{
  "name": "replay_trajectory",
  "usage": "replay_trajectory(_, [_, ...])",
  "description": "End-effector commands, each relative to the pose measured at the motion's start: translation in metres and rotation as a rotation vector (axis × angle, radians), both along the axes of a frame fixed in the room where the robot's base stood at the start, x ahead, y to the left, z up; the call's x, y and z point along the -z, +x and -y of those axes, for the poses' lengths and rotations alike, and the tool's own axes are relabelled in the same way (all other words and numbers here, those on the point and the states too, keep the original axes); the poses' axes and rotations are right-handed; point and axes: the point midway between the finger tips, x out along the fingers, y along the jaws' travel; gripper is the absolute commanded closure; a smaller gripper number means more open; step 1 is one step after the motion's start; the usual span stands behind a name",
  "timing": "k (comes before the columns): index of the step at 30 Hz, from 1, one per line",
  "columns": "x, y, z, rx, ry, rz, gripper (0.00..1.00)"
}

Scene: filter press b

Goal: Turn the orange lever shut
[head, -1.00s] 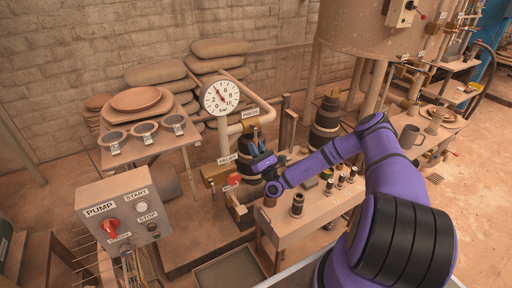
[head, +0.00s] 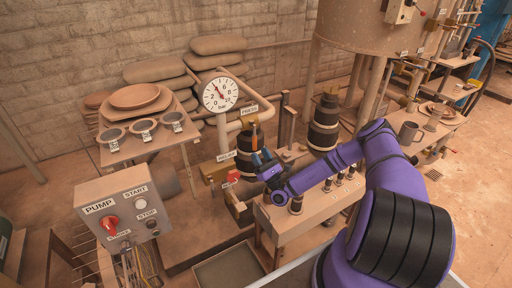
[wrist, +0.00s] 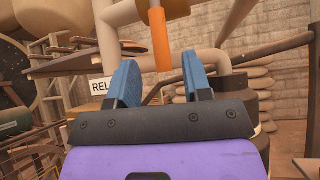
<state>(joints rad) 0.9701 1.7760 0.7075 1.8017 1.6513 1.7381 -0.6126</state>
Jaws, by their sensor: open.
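The orange lever (head: 254,138) hangs down from a brass valve on the pipe below the PRESS label in the head view. In the wrist view the orange lever (wrist: 160,42) shows at top centre, pointing down from its brass fitting. My gripper (head: 262,159) is open, with its blue fingers just below and right of the lever in the head view. In the wrist view my gripper (wrist: 160,78) has nothing between its fingers, and the lever's lower end lines up with the gap. I cannot tell whether they touch.
A pressure gauge (head: 219,94) stands above the pipes. A red handle (head: 233,176) sits low by the RELIEF label (head: 227,155). A black-banded cylinder (head: 323,124) stands behind my arm. The pump control box (head: 124,212) is at the lower left.

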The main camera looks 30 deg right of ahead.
Motion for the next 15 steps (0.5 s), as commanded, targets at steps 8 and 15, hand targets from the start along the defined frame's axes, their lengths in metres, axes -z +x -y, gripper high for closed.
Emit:
replay_trajectory(8, [0.032, -0.030, 0.007, 0.001, 0.001, -0.001, 0.55])
replay_trajectory(15, [0.040, -0.038, 0.008, -0.001, -0.001, 0.000, 0.55])
